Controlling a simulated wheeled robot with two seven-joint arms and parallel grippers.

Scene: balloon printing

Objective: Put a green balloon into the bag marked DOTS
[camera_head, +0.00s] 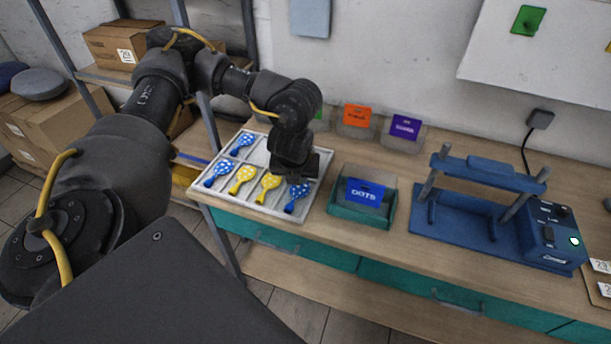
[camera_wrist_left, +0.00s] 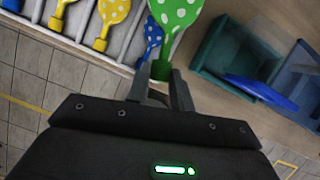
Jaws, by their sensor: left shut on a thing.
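A green balloon with white dots (camera_wrist_left: 178,14) is gripped by its neck in my left gripper (camera_wrist_left: 160,78) in the left wrist view. In the head view the left gripper (camera_head: 295,172) is over the right side of the balloon tray (camera_head: 228,197), and the green balloon is hidden behind it. The bag marked DOTS (camera_head: 365,192), with a blue label, stands in a teal holder (camera_head: 358,216) right of the tray. The holder also shows in the left wrist view (camera_wrist_left: 222,48). My right gripper is not in view.
Blue balloons (camera_head: 218,174) and yellow balloons (camera_head: 242,179) lie in the tray compartments. Orange (camera_head: 357,116) and purple (camera_head: 405,127) labelled bags stand behind. A blue press (camera_head: 485,205) stands at right. Bare wood separates the tray from the DOTS holder.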

